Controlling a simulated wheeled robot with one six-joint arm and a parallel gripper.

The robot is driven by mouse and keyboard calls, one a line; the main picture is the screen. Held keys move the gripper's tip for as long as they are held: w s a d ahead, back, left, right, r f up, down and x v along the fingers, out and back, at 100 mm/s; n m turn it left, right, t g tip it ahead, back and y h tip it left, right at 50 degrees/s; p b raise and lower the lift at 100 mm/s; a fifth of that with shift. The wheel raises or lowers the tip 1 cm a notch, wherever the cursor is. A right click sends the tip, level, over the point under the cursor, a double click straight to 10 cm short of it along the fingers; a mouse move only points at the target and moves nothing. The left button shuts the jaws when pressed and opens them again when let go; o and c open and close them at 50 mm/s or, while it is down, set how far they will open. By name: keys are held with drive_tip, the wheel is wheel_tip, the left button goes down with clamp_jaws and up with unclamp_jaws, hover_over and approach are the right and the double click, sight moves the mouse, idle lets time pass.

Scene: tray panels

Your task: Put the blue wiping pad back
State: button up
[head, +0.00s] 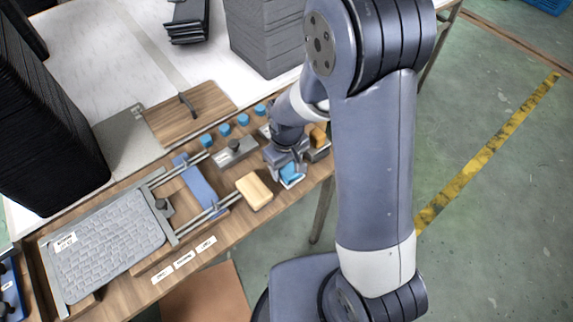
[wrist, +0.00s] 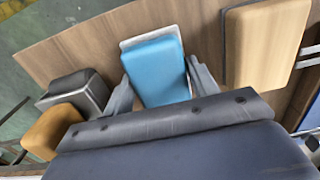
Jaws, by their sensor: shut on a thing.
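The blue wiping pad (wrist: 158,72) is between the two fingers of my gripper (wrist: 160,80) in the wrist view. The fingers press on its left and right sides. A white rim or backing (wrist: 150,36) shows along the pad's far edge; I cannot tell whether it is part of the pad or a holder under it. In the head view the pad (head: 292,170) shows below my gripper (head: 287,162), near the front right edge of the wooden bench (head: 240,225). Whether the pad touches the bench or hangs just above it is unclear. My arm hides part of the area.
A light wooden block (head: 254,191) lies left of the pad. An orange-tan block (head: 318,135) stands behind it to the right. Further left are a blue bar (head: 196,183), rails and a textured grey panel (head: 105,247). Several blue caps (head: 225,129) stand at the back.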

drive_tip(key=shift+f, duration=0.25)
drive_tip(key=o, duration=1)
drive_tip(key=shift+r, duration=0.1)
drive_tip(key=shift+c, duration=0.2)
drive_tip(key=shift+r, duration=0.1)
wheel_tip(320, 180, up, 12)
